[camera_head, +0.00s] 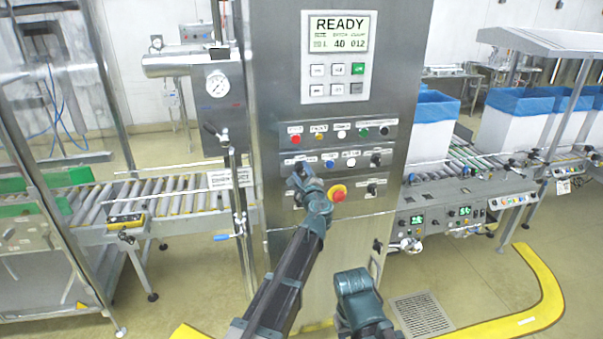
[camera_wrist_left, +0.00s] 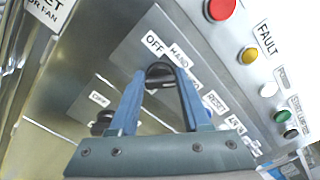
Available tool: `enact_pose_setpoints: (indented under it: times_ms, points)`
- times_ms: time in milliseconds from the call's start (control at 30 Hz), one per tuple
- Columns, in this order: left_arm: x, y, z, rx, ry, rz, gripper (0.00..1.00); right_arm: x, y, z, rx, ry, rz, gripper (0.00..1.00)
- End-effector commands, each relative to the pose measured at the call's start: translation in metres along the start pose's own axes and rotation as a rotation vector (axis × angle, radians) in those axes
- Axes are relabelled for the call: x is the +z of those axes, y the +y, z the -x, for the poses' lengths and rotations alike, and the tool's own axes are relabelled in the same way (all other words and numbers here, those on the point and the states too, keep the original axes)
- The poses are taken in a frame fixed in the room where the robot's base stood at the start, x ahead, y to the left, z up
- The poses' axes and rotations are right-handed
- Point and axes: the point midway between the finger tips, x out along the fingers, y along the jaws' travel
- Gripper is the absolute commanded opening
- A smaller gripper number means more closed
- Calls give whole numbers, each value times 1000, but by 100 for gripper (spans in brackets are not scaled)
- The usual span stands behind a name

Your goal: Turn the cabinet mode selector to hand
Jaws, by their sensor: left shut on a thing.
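The cabinet mode selector is a black knob (camera_wrist_left: 160,74) on the steel panel, seen in the left wrist view. Labels OFF (camera_wrist_left: 153,43) and HAND (camera_wrist_left: 180,56) stand at its far side, with a further label partly hidden by a finger. My left gripper (camera_wrist_left: 158,80) has its two blue fingers closed on the knob, one on each side. In the head view my left gripper (camera_head: 302,178) is against the cabinet's lower control rows and hides the knob. Which label the knob points at cannot be told.
The cabinet (camera_head: 280,60) has a READY screen (camera_head: 339,32). A red stop button (camera_head: 338,193) with a yellow collar sits right of my left gripper. Other buttons and black knobs are close by. Roller conveyors run on both sides. Part of my right arm shows low in front.

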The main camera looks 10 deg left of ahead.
Motion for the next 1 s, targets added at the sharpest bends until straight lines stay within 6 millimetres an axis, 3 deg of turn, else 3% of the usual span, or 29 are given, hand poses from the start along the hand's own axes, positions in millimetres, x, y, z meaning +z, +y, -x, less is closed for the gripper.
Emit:
enact_pose_setpoints:
  times_ms: [600, 1000]
  points:
    - [-1, 4, 1, 2, 0, 492, 0, 0, 0, -3, 0, 0, 0, 50]
    - [-1, 5, 1, 2, 0, 660, 0, 0, 0, -4, 0, 0, 0, 50]
